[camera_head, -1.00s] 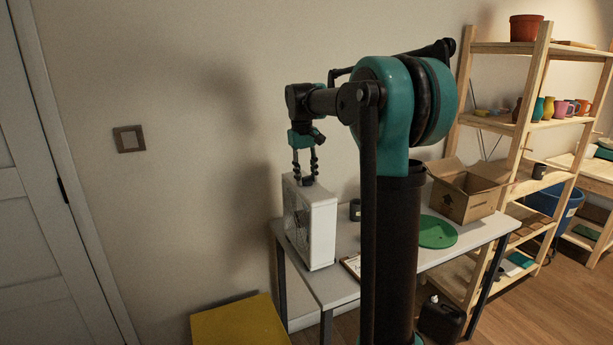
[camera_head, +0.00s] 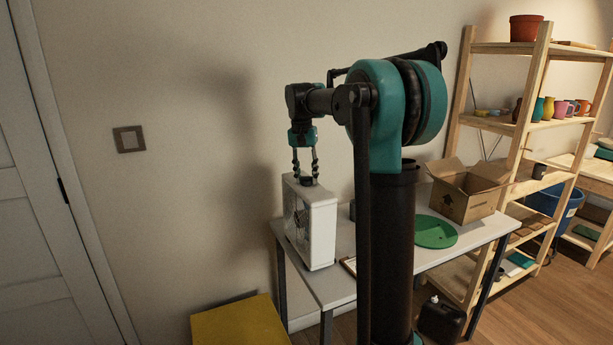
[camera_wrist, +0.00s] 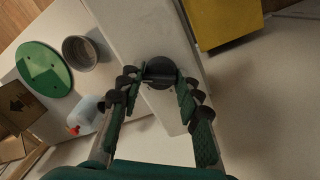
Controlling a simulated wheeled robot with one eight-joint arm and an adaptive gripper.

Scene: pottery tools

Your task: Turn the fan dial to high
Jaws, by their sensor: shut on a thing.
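The white box fan (camera_head: 312,229) stands upright on the left end of the grey table, its grille facing left. In the wrist view I look down on the fan's narrow top (camera_wrist: 137,30). The dark round dial (camera_wrist: 159,72) sits on that top, with a ridge across it. My gripper (camera_head: 306,179) points down from above the fan. In the wrist view my gripper (camera_wrist: 157,82) has its fingers on either side of the dial and is shut on it. The dial's markings cannot be read.
The table (camera_head: 335,287) also holds a green disc (camera_head: 436,232) and an open cardboard box (camera_head: 466,191). In the wrist view a dark cup (camera_wrist: 80,52) and a bottle (camera_wrist: 86,115) are near the fan. A yellow block (camera_head: 240,322) stands left of the table.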

